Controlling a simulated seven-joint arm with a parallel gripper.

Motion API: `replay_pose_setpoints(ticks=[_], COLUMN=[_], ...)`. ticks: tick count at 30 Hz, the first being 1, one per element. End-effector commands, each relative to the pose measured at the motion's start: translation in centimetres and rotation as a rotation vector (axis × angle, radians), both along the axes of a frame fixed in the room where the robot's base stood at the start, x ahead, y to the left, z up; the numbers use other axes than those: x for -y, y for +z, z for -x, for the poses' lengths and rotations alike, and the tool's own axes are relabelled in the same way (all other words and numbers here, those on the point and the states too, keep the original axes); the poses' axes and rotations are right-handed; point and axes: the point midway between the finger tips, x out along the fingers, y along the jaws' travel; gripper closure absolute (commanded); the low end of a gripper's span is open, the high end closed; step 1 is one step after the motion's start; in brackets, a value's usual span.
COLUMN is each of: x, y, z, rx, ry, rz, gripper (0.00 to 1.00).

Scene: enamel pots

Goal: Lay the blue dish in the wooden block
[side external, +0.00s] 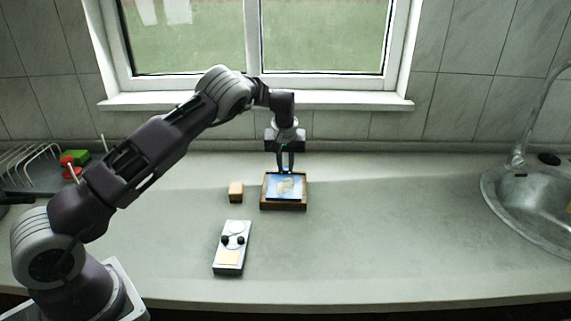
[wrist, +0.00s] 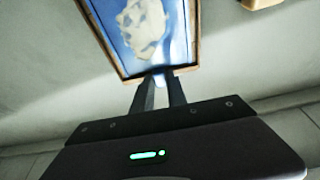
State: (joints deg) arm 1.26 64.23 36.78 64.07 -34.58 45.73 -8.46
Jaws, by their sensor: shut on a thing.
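The blue dish (side external: 272,190) is a flat rectangle with a pale cream patch in its middle. It lies within the rim of the brown wooden block (side external: 284,207), near the middle of the counter. In the wrist view, the dish (wrist: 178,40) shows with the wooden rim (wrist: 197,35) along its sides. My gripper (side external: 286,170) points down at the back edge of the block, its fingers close together on the dish's back edge. In the wrist view, my gripper (wrist: 161,80) meets the dish at that edge. I cannot tell whether the dish rests fully on the block's floor.
A small wooden cube (side external: 236,192) stands just left of the block. A white slab with dark knobs (side external: 232,254) lies in front. A dish rack (side external: 30,165) is far left, a sink (side external: 535,205) far right. The counter right of the block is clear.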

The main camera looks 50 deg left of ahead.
Motion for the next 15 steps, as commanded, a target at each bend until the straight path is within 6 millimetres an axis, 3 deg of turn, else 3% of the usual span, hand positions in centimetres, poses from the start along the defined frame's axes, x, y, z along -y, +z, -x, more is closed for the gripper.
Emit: replay_pose_setpoints(ticks=[1,5,15], x=[-0.01,-0.01,0.14], y=[0.02,0.04,0.71], z=[-0.01,-0.01,0.08], rx=[0.001,0.001,0.002], ry=[0.0,0.0,0.0], rz=[-0.001,-0.001,-0.001], gripper=[0.8,0.57,0.57])
